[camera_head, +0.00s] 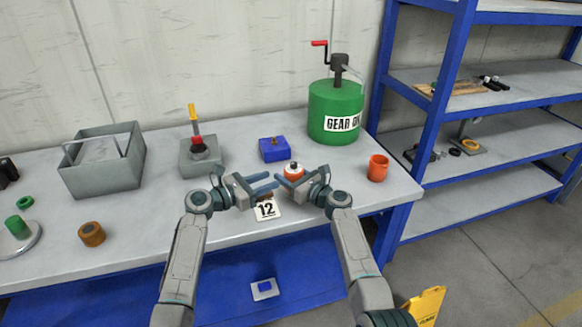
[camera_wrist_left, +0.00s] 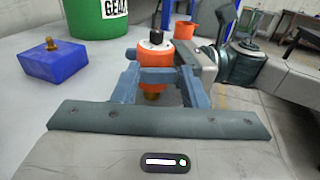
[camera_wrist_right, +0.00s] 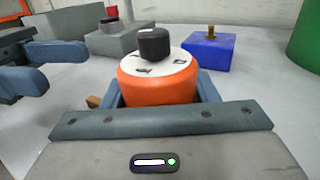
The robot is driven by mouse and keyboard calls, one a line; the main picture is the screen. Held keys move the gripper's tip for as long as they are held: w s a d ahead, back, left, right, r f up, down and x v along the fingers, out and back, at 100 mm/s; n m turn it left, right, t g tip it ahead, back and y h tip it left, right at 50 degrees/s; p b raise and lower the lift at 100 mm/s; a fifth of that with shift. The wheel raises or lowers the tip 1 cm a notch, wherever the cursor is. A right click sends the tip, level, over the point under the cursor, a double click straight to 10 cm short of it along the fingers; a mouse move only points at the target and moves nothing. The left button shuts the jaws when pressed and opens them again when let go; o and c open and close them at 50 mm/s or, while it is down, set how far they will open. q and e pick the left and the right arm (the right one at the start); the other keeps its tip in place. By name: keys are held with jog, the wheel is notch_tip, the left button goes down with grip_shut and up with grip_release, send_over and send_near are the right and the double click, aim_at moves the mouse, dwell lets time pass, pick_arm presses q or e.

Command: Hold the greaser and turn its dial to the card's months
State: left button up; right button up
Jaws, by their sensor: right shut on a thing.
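The greaser (camera_head: 292,172) is an orange cylinder with a white marked dial and a black knob on top. It is upright in my right gripper (camera_head: 296,180), which is shut around its orange body; this also shows in the right wrist view (camera_wrist_right: 158,88). In the left wrist view the greaser (camera_wrist_left: 155,58) has a brass tip below. My left gripper (camera_head: 268,183) is open and empty just left of the greaser, its fingers pointing toward it. The dial's setting is too small to read.
A blue block with a brass fitting (camera_head: 274,150) stands behind the greaser, with a green gear oil drum (camera_head: 335,112) beyond. An orange cup (camera_head: 377,168) is at right.

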aim_at(294, 163)
pick_arm(q)
jog(key=shift+m+g+h, duration=0.8)
jog(key=shift+g+h, duration=0.1)
jog(key=x, duration=0.3)
jog(key=w+r+x, duration=0.1)
jog(key=x, duration=0.2)
jog(key=a+x, duration=0.1)
jog(key=x, duration=0.3)
jog(key=shift+w+d+r, duration=0.1)
jog(key=shift+w+r, duration=0.1)
jog(key=shift+w, duration=0.2)
grip_shut()
